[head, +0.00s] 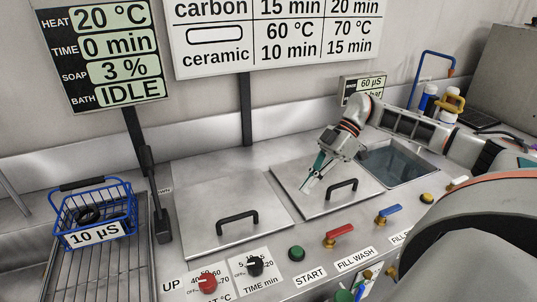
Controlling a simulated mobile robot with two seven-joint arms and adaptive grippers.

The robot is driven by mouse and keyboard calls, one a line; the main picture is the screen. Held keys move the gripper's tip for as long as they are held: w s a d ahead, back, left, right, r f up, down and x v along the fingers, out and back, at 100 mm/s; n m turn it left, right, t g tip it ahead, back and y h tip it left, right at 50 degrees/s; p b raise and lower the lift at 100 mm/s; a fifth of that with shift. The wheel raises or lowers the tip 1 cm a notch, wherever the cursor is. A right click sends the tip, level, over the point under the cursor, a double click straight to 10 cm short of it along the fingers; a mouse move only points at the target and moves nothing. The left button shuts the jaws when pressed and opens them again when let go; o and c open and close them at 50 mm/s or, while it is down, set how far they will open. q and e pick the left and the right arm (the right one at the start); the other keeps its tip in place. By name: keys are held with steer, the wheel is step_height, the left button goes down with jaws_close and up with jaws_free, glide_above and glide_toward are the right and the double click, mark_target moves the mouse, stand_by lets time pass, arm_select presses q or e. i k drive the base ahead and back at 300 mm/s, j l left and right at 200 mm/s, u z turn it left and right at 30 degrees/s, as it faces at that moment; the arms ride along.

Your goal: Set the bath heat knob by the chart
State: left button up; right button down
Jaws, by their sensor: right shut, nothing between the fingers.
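The red heat knob (208,284) is on the front panel at the bottom, with a temperature scale around it; its exact setting is too small to tell. The display (104,52) reads heat 20 °C, time 0 min, soap 3 %, bath IDLE. The chart (278,31) shows carbon with 15 and 20 min, and ceramic with 60 °C 10 min and 70 °C 15 min; its top is cut off. My right gripper (306,186) is shut and empty, over the right lid, away from the knob. My left gripper is out of view.
A black time knob (255,266) is beside the heat knob. A green START button (296,253), a red valve lever (339,235) and a blue one (388,214) line the front. A blue basket (92,212) with dark rings stands left. An open water basin (396,165) is right.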

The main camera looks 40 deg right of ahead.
mark_target(207, 283)
steer(key=k, duration=1)
